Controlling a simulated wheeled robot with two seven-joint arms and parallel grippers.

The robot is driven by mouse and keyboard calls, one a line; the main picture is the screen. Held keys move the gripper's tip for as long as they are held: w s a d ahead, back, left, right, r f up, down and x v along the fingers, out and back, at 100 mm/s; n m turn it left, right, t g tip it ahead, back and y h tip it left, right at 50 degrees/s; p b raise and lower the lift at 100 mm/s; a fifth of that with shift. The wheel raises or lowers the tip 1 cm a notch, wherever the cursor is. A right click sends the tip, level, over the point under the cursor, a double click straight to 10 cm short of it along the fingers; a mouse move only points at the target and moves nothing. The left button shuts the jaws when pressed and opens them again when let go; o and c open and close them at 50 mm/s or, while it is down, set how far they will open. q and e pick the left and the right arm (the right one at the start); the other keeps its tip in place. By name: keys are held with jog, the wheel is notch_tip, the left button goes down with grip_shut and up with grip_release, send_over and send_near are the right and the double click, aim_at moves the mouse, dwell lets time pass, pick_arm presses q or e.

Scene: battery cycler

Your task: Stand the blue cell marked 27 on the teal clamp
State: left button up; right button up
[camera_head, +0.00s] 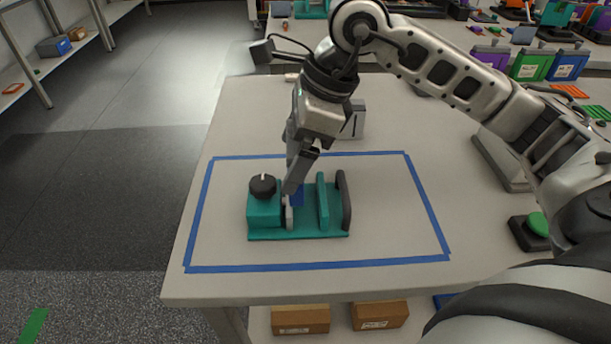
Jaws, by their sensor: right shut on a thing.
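The teal clamp (265,212) sits on the table inside a blue tape rectangle, with a black knob on its left block and upright plates at its right. My right gripper (293,190) reaches down over the clamp from above. It is shut on a blue cell (297,197), of which only a small part shows between the gripper and the clamp's plates. The cell is at the gap right of the knob block. I cannot tell whether it touches the clamp's base, and its number is hidden. My left gripper is not in view.
The blue tape (318,267) outlines a mostly clear area around the clamp. A grey-white box (353,120) stands behind it. A green button (538,224) on a dark base is at the right. Purple, green and blue cells (530,64) stand at the back right.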

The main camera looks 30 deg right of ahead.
jog(key=shift+s+d+f, duration=0.2)
jog(key=shift+f, duration=0.7)
jog(key=shift+s+d+f, duration=0.2)
jog(key=shift+s+f, duration=0.05)
jog(key=shift+f, duration=0.65)
jog(key=shift+s+d+f, duration=0.2)
jog(key=shift+f, duration=0.7)
jog(key=o, duration=0.8)
jog(key=shift+f, duration=0.15)
jog(key=shift+o, duration=0.7)
jog(key=shift+r+p, duration=0.35)
jog(key=shift+p, duration=0.05)
jog(key=v, duration=1.1)
jog(key=shift+s+d+r, duration=0.15)
jog(key=shift+s+r, duration=0.05)
jog(key=shift+r, duration=0.1)
jog(key=shift+s, duration=0.1)
